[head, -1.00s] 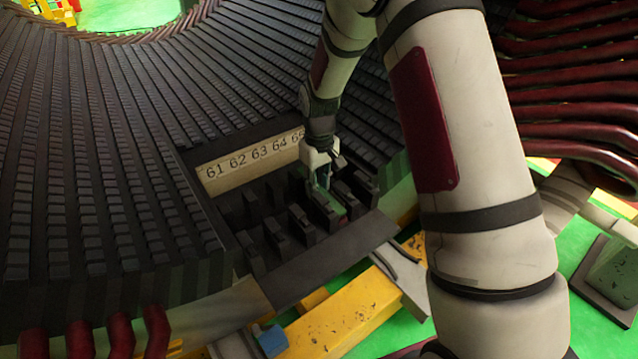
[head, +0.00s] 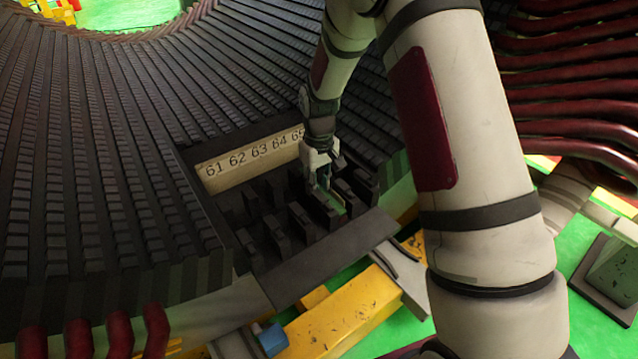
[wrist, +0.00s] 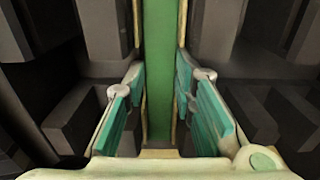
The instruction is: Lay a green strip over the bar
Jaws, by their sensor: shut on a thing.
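My gripper (head: 322,181) is down among the dark teeth of the stator, just right of the number plate. It is shut on a green strip (wrist: 158,45), with a teal-padded finger on each side of it in the wrist view. The strip runs lengthwise along a slot between two rows of dark blocks. Its near end also shows beside the fingers in the head view (head: 337,203). Pale edges (wrist: 144,110) show along both sides of the strip in the wrist view. The bar cannot be made out; whether the strip touches it cannot be told.
A pale plate (head: 250,162) numbered from 61 stands behind the open slots. Dark blocks (head: 276,232) stand close around the gripper. A yellow beam (head: 345,320) lies below the stator's front edge. Dark red coil ends (head: 560,88) are at the upper right.

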